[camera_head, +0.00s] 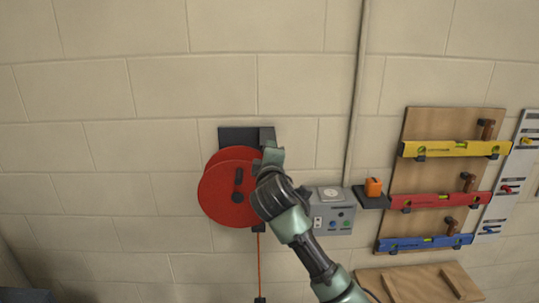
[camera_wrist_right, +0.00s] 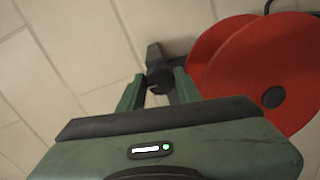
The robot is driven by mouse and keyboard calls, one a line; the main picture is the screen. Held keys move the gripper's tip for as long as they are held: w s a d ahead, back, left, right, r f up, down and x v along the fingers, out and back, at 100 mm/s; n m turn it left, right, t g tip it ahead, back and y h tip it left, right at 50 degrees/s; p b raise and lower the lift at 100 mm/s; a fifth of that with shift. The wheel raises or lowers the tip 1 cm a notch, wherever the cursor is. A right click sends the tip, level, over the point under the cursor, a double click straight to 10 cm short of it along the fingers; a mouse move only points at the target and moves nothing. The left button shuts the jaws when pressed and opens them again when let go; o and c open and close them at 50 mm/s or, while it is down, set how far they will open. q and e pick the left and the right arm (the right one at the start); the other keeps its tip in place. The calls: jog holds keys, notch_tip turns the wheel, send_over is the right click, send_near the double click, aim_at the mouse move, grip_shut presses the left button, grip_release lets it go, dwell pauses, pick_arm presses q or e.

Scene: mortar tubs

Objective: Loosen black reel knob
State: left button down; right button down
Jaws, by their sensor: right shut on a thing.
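The red reel (camera_head: 228,192) hangs on the block wall from a black bracket (camera_head: 238,137). A dark handle and hub show on its front face. My right gripper (camera_head: 271,158) is at the reel's upper right edge. In the right wrist view, the black knob (camera_wrist_right: 159,78) sits between the two green fingers of my right gripper (camera_wrist_right: 158,92), which is shut on it. The red discs (camera_wrist_right: 265,75) are just right of the fingers there. In the head view my gripper hides the knob. My left gripper is in neither view.
A grey control box (camera_head: 333,222) is right of my right arm, with an orange object (camera_head: 373,187) on a dark shelf beside it. Yellow (camera_head: 455,149), red and blue levels hang on a wooden board. A red cord (camera_head: 260,265) runs down below the reel. The wall to the left is clear.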

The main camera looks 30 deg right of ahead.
jog(key=c, duration=1)
grip_release()
jog(key=shift+a, duration=0.15)
jog(key=b+v, duration=0.3)
jog(key=v, duration=0.4)
jog(key=shift+s, duration=0.35)
jog(key=shift+a, duration=0.1)
